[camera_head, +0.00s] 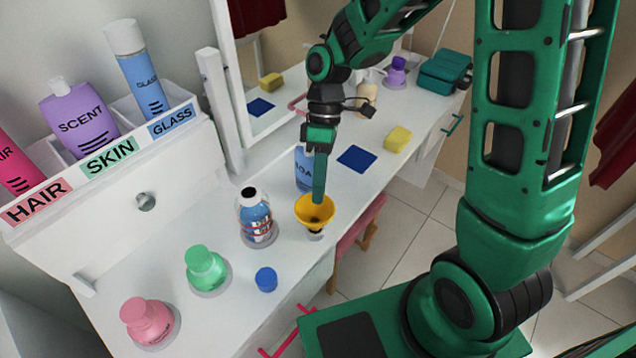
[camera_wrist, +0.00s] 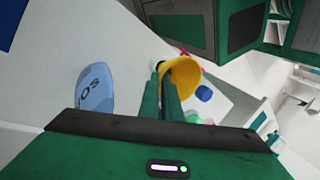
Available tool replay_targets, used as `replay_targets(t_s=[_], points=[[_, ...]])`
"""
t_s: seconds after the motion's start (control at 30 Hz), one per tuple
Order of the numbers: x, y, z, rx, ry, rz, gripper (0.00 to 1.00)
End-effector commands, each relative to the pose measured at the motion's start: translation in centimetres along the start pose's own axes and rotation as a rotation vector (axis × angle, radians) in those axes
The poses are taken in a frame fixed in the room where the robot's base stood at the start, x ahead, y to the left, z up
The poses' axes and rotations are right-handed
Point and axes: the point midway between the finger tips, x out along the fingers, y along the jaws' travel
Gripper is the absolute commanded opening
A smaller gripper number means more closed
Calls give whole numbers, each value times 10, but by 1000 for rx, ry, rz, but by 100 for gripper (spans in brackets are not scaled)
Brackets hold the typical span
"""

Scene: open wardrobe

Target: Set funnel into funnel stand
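The yellow funnel (camera_head: 315,211) is at the table's front edge in the head view, wide mouth up, and it fills the middle of the wrist view (camera_wrist: 184,74). My gripper (camera_head: 319,197) reaches down to the funnel's rim. In the wrist view my two fingers (camera_wrist: 163,92) are close together with the rim between their tips, so the gripper looks shut on it. A small pale piece (camera_head: 316,236), perhaps the funnel stand, shows under the funnel's dark neck. The funnel hides most of it, and I cannot tell whether the funnel is seated or above it.
A blue-labelled open bottle (camera_head: 257,219) stands left of the funnel, with a blue cap (camera_head: 266,279) in front. A blue bottle (camera_head: 304,170) stands just behind my fingers. Green (camera_head: 205,268) and pink (camera_head: 147,320) bottles are nearer. A yellow sponge (camera_head: 398,139) lies further right.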

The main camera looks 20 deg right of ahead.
Motion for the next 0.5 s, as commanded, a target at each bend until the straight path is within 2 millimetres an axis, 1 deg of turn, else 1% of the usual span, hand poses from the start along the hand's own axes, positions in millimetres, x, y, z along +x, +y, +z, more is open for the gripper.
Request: replay_targets(t_s=[0.5], points=[[10, 4, 0, -2, -1, -1, 0]])
